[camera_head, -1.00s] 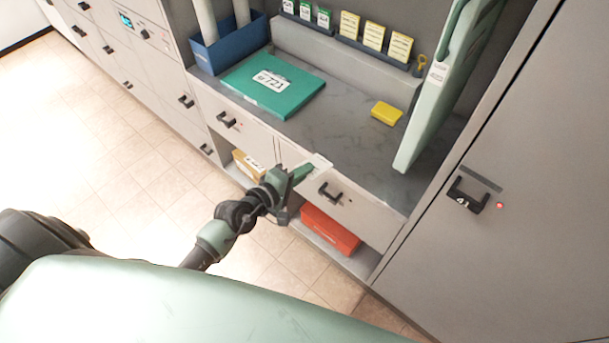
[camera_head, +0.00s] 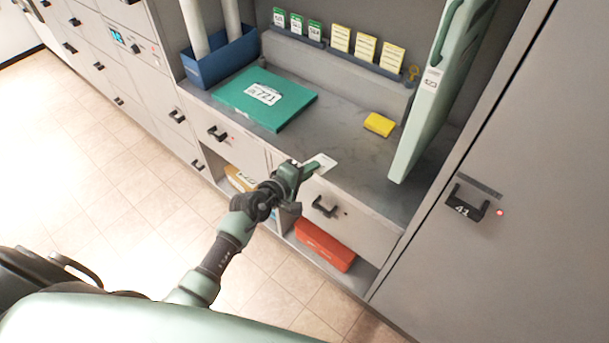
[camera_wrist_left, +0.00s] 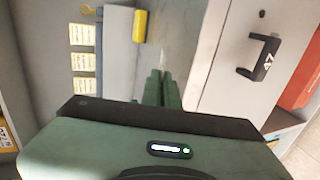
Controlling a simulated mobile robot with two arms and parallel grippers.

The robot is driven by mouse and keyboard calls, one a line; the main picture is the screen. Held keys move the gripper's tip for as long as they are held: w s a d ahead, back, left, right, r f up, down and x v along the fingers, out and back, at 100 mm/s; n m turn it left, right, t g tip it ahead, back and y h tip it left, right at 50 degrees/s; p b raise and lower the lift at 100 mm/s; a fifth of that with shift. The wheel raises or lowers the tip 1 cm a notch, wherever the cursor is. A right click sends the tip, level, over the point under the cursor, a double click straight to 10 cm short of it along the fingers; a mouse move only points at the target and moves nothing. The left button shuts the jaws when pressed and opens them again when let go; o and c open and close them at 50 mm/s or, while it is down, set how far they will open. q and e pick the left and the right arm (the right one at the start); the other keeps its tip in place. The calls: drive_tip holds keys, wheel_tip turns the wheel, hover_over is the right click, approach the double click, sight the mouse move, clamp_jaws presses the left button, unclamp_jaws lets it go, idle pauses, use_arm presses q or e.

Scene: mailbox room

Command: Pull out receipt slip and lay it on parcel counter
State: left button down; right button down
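The receipt slip (camera_head: 324,161) is a small white piece at the fingertips of my left gripper (camera_head: 311,168) in the head view. It shows over the front part of the grey parcel counter (camera_head: 345,150); whether it touches the surface I cannot tell. The green fingers are close together, also in the left wrist view (camera_wrist_left: 161,86), and appear shut on the slip. My right gripper is not in view.
A teal parcel (camera_head: 264,98) and a yellow block (camera_head: 379,124) lie on the counter, with bare surface between them. A blue bin (camera_head: 222,62) with tubes stands at the back left. A pale green panel (camera_head: 425,110) stands at the right. A drawer handle (camera_head: 324,207) sticks out below the counter.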

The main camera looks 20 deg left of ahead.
sight(322, 162)
use_arm(q)
drive_tip(key=b+x, duration=0.1)
drive_tip(key=x, duration=0.2)
drive_tip(key=shift+w+f+b, duration=0.15)
drive_tip(key=shift+f+b, duration=0.2)
drive_tip(key=shift+f, duration=0.05)
drive_tip(key=shift+w+d+f+b, duration=0.2)
drive_tip(key=shift+w+b, duration=0.1)
drive_tip(key=shift+w, duration=0.15)
drive_tip(key=shift+w+d+f, duration=0.1)
drive_tip(key=shift+w, duration=0.2)
drive_tip(key=c, duration=1.6)
unclamp_jaws()
drive_tip(key=shift+s, duration=0.1)
